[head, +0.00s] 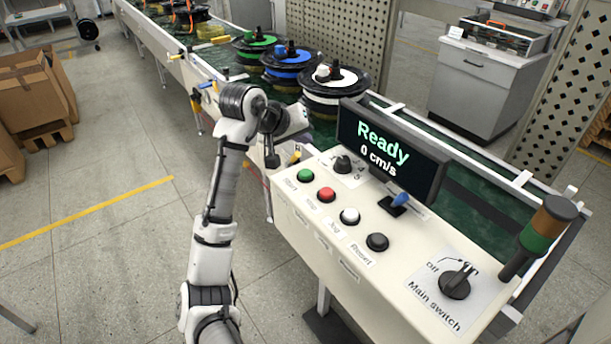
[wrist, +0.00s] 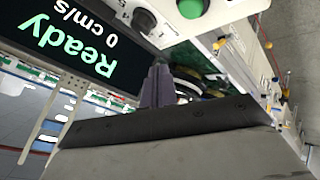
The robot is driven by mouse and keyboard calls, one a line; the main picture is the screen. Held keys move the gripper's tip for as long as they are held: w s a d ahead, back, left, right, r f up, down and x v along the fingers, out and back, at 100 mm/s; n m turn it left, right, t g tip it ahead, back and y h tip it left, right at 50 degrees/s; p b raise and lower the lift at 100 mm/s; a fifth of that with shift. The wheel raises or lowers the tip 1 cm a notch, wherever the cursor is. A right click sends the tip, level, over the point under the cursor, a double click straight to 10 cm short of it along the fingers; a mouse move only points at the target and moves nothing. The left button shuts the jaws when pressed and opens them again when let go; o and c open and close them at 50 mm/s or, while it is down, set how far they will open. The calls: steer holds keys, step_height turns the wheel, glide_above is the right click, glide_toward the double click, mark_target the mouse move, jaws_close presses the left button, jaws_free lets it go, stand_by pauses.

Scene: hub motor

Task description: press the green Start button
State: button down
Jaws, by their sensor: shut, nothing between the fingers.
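The green Start button (head: 305,175) is at the left end of the front row on the cream control panel (head: 340,245). In the wrist view the green button (wrist: 191,8) shows at the top edge, partly cut off. My gripper (head: 272,161) is to the left of the button, near the panel's left end, and apart from it. In the wrist view its fingers (wrist: 157,84) are together with nothing between them. The display (head: 386,145) reads "Ready" and "0 cm/s".
Red (head: 326,194), white (head: 349,216) and black (head: 377,242) buttons continue the row. A black knob (head: 343,164) sits behind the green button. The main switch (head: 456,282) is at right.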

steer(key=b, duration=0.4)
glide_above(303, 174)
step_height(303, 174, down, 6)
steer(key=shift+f, duration=0.1)
steer(key=shift+f+b, duration=0.35)
steer(key=shift+f, duration=0.05)
steer(key=shift+f, duration=0.15)
stand_by(1.3)
steer(key=shift+f, duration=0.3)
steer(key=shift+f, duration=0.55)
stand_by(0.6)
stand_by(0.4)
steer(key=shift+r+p, duration=0.8)
steer(key=shift+r, duration=0.15)
steer(key=shift+r, duration=0.1)
